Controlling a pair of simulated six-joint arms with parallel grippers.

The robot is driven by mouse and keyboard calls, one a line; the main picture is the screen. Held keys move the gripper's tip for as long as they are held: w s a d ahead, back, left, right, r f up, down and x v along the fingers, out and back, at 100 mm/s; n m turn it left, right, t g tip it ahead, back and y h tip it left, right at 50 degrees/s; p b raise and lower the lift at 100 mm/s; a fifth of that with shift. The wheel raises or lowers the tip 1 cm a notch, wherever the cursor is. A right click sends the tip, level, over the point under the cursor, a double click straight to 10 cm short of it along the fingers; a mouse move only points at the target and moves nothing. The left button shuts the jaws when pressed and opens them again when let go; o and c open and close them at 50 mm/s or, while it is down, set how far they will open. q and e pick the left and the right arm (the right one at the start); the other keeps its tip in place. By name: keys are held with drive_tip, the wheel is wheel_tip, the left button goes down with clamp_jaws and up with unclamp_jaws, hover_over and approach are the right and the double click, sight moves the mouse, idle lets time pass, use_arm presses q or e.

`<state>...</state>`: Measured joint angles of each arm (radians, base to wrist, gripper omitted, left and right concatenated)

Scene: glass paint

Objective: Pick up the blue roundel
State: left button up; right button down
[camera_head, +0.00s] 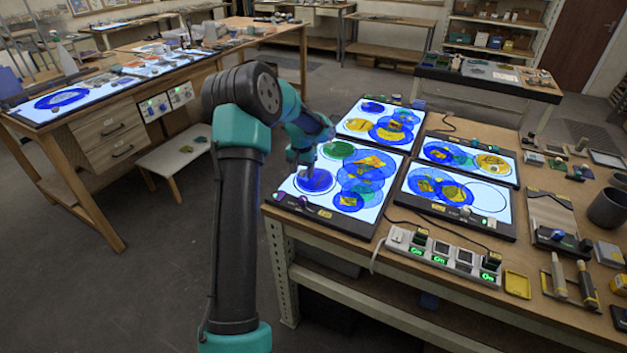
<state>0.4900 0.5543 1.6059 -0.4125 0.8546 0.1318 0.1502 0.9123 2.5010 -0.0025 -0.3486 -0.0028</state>
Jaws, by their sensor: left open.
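A dark blue roundel (316,181) lies on the front left light panel (290,190) of the workbench. My left gripper (302,170) reaches down over this roundel's upper left part. It is open; I cannot tell whether its tips touch the glass. On the same panel, a green roundel (338,149) lies behind, and overlapping blue discs with yellow pieces (366,170) lie to the right. Other blue discs lie on the neighbouring panels, such as a small one (373,107) on the back panel. My right gripper is not in view.
A power strip (445,252) with a cable lies in front of the panels. A yellow tray (517,284), tubes and a dark cup (607,208) stand to the right. Another bench (100,130) with panels stands at the left.

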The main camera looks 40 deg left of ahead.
use_arm(q)
clamp_jaws()
idle(0.4)
drive_tip(key=shift+r, duration=0.1)
drive_tip(key=shift+r, duration=1.4)
drive_tip(key=shift+s+d+r, duration=0.1)
drive_tip(key=shift+d+r, duration=0.05)
drive_tip(key=shift+r, duration=0.2)
drive_tip(key=s+d, duration=0.3)
drive_tip(key=d, duration=0.1)
drive_tip(key=s+d+r, duration=0.1)
drive_tip(key=s+d, duration=0.6)
drive_tip(key=shift+s+d+r, duration=0.15)
drive_tip(key=shift+s+d, duration=0.05)
drive_tip(key=shift+d, duration=0.2)
